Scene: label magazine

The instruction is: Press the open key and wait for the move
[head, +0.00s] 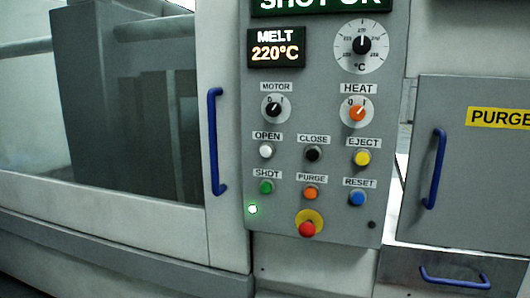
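The white open key (266,150) sits on the grey control panel (330,220), under the label OPEN. Beside it are the black close key (313,154) and the yellow eject key (361,157). Behind the window (120,110) at the left, a large grey block (115,110) shows inside the machine. Neither of my grippers is in the head view, and nothing touches the keys.
The display (276,48) reads MELT 220°C. A red stop button (307,229) and a lit green lamp (252,209) sit low on the panel. Blue handles stick out on the window door (216,142) and the purge door (434,168).

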